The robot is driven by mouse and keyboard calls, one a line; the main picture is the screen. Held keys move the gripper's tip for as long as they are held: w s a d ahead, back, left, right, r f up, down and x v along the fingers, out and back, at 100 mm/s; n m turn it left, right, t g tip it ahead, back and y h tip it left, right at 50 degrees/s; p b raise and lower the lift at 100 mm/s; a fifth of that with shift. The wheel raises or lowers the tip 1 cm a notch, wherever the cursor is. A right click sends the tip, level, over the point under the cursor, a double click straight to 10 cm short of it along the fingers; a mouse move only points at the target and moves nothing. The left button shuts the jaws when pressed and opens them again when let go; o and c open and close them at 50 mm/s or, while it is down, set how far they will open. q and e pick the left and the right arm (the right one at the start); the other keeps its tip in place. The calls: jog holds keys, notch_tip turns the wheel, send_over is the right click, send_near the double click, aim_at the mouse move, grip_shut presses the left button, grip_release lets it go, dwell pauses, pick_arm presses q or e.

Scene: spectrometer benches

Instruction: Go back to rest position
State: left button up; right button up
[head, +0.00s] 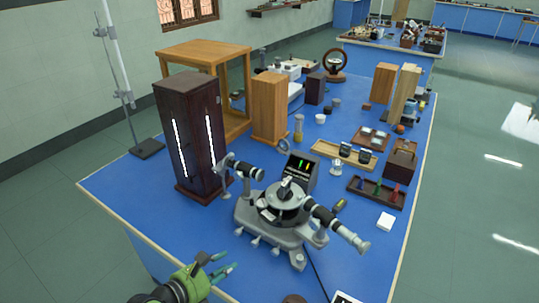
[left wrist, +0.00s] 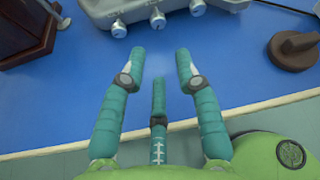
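My left gripper (head: 220,267), with a green body and teal fingers, is at the near edge of the blue bench, in front of the spectrometer (head: 283,205). In the left wrist view its three fingers (left wrist: 160,72) are spread apart with nothing between them. The spectrometer's grey base with its levelling screws (left wrist: 118,22) lies beyond the fingertips, apart from them. My right gripper shows in neither view.
A tall dark wooden lamp housing (head: 190,135) with lit slits stands left of the spectrometer. A brown round knobbed object (left wrist: 295,48) lies to the right in the wrist view. Wooden blocks and trays (head: 376,190) fill the bench's right side. The front-left blue surface (head: 150,215) is clear.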

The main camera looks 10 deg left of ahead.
pick_arm(q)
jog(key=a+r+n+t+y, duration=0.35)
jog(key=r+n, duration=0.25)
jog(key=n, duration=0.4)
jog(key=a+r+n+t+y, duration=0.3)
jog(key=r+n+y, duration=0.3)
jog(key=n, duration=0.4)
jog(key=s+a+f+n+g+y, duration=0.3)
jog(key=s+f+n+g, duration=0.4)
jog(key=n, duration=0.5)
jog(key=s+d+f+n+g+h, duration=0.4)
jog(key=s+d+f+g+h, duration=0.35)
jog(key=s+d, duration=0.45)
jog(key=s+f+g, duration=0.2)
jog(key=s+f, duration=0.1)
jog(key=f, duration=2)
jog(key=s+a+f+g+y, duration=0.1)
jog(key=s+a+f, duration=0.2)
jog(key=s+f, duration=1.1)
jog(key=shift+s+a, duration=0.35)
jog(key=shift+s, duration=0.5)
